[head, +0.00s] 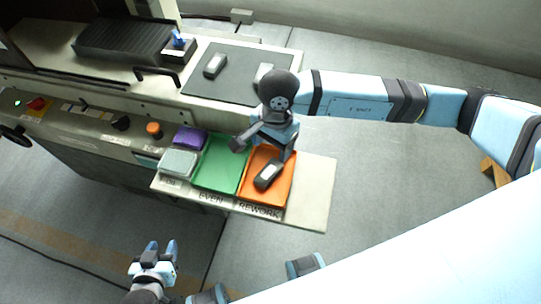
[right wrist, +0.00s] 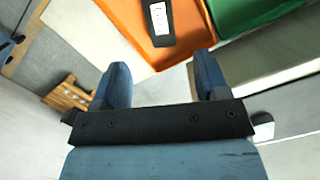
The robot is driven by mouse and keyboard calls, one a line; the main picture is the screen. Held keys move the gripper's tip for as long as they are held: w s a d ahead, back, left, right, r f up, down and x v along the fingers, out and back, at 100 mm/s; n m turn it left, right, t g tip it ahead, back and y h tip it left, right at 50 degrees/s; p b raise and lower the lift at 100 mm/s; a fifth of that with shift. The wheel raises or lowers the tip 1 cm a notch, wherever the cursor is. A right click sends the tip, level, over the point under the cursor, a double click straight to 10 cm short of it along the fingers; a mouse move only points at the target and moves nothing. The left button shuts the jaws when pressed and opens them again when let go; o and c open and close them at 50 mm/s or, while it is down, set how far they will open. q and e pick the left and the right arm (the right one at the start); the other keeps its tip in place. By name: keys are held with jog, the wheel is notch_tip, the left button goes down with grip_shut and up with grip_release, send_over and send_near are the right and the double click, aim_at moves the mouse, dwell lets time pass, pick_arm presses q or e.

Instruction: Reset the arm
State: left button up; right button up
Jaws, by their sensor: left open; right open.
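My right arm reaches in from the right in the head view. Its gripper (head: 262,148) is over the boundary of the green tray (head: 219,163) and the orange tray (head: 283,191). In the right wrist view its two blue fingers (right wrist: 160,85) are apart with nothing between them. A dark device with a pale label (head: 268,175) lies in the orange tray, apart from the fingers; it also shows in the right wrist view (right wrist: 160,22). My left gripper (head: 161,248) is at the lower left of the head view, open and empty above the floor.
A grey mat (head: 230,80) on the machine bed holds another dark device (head: 215,66) and a partly hidden one. A purple container (head: 190,139) and a grey container (head: 178,163) stand left of the green tray. The panel has knobs and buttons. Open floor lies in front.

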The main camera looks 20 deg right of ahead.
jog(key=shift+d+r, duration=0.1)
jog(key=shift+r, duration=0.7)
